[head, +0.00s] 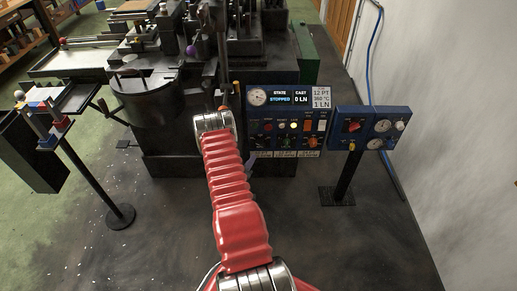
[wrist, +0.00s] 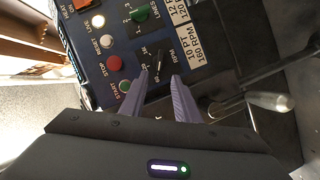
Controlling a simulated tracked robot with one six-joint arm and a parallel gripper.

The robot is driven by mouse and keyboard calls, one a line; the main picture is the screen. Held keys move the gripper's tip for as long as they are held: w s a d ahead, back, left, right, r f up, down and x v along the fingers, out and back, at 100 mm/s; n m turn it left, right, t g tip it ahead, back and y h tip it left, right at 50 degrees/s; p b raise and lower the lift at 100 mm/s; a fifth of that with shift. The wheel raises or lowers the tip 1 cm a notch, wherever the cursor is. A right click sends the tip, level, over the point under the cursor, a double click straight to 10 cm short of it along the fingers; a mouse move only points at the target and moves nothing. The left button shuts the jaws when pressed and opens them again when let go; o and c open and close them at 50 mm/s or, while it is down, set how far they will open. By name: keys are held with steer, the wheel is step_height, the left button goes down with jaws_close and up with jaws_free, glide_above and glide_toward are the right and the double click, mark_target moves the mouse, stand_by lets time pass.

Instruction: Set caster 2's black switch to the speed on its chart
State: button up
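The black switch (wrist: 160,63) is on the blue control panel (wrist: 112,45), under an RPM mark, with small speed numbers around it. Its exact setting is hard to read. My gripper (wrist: 161,76) is open, with one purple finger on each side of the switch's near end; I cannot tell whether they touch it. White chart labels (wrist: 187,52) beside it read 10 PT 160 RPM; another, partly cut off, reads 12 P and 120. In the head view, the panel's screen (head: 289,97) reads STOPPED, 0 LN, and the job card (head: 321,97) reads 12 PT, 360 °C, 1 LN.
Close to the switch are a green knob (wrist: 140,13), a red stop button (wrist: 114,63) and a green start button (wrist: 125,86). A metal lever (wrist: 265,101) juts out at the right. A second blue panel (head: 372,128) stands on a post near the wall.

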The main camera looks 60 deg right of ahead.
mark_target(260, 145)
steer(key=x, duration=1.3)
steer(key=shift+d, duration=0.15)
steer(key=shift+c, duration=0.5)
jaws_close()
